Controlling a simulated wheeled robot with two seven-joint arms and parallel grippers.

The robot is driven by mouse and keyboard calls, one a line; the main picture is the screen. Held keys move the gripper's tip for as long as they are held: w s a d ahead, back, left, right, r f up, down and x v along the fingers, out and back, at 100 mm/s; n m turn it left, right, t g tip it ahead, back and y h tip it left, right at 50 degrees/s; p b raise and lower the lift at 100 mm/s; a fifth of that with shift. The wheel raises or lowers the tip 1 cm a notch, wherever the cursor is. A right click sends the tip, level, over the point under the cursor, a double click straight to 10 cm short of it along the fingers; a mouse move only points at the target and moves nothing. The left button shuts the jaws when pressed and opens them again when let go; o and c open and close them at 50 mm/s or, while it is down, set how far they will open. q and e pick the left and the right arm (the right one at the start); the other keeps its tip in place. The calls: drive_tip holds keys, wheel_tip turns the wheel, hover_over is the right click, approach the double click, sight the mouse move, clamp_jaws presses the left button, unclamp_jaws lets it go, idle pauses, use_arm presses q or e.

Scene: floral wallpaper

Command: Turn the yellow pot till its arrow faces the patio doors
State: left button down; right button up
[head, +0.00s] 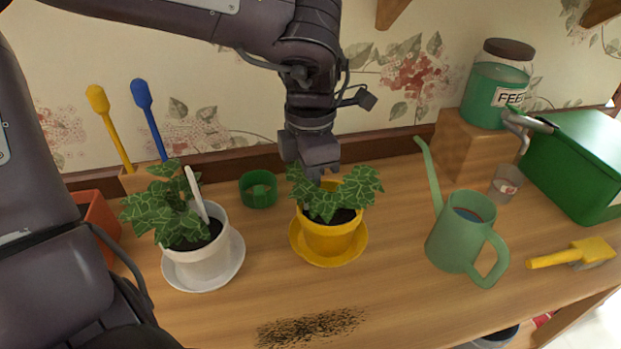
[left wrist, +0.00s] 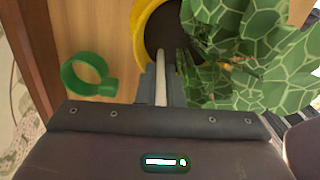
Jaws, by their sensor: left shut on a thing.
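The yellow pot (head: 329,238) stands upright on a yellow saucer (head: 354,253) and holds a variegated ivy (head: 335,200). I see no arrow on its visible side. My left gripper (head: 316,176) reaches down at the pot's back rim, partly hidden by leaves. In the left wrist view the left gripper (left wrist: 161,88) is shut on a narrow white stick (left wrist: 160,76), which looks like a plant label standing in the pot. The yellow rim (left wrist: 141,35) and dark soil show beside the fingers, with ivy (left wrist: 262,55) to the right. My right gripper is not in view.
A white pot (head: 193,262) with ivy and a white label stands to the left. A green watering can (head: 458,245) and yellow-handled tool (head: 555,260) are to the right. Spilled soil (head: 310,327) lies in front.

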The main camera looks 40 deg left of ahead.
use_arm(q)
drive_tip(key=shift+r+p, duration=0.3)
drive_tip(key=shift+p, duration=0.05)
drive_tip(key=shift+w+p, duration=0.1)
drive_tip(key=shift+p, duration=0.25)
drive_tip(key=shift+w+m+p, duration=0.2)
drive_tip(key=shift+m+p, duration=0.25)
drive_tip(key=shift+m, duration=0.45)
drive_tip(key=shift+w+m+p, duration=0.35)
drive_tip(key=shift+m+p, duration=0.45)
drive_tip(key=shift+m, duration=0.3)
drive_tip(key=shift+w+m+p, duration=0.3)
drive_tip(key=shift+m+p, duration=0.45)
drive_tip(key=shift+m, duration=0.35)
drive_tip(key=m, duration=0.1)
drive_tip(key=m+p, duration=0.1)
drive_tip(key=w+m, duration=0.1)
drive_tip(key=shift+d, duration=0.25)
drive_tip(key=m, duration=0.1)
drive_tip(key=m+p, duration=0.1)
drive_tip(key=m, duration=0.1)
drive_tip(key=shift+w+d+m, duration=0.3)
drive_tip(key=shift+w+d, duration=0.05)
drive_tip(key=shift+w+d+f+m+p, duration=0.1)
drive_tip(key=shift+d+m+p, duration=0.1)
drive_tip(key=shift+m, duration=0.4)
drive_tip(key=shift+w+d+m+p, duration=0.1)
drive_tip(key=shift+d+m+p, duration=0.1)
drive_tip(key=shift+m, duration=0.4)
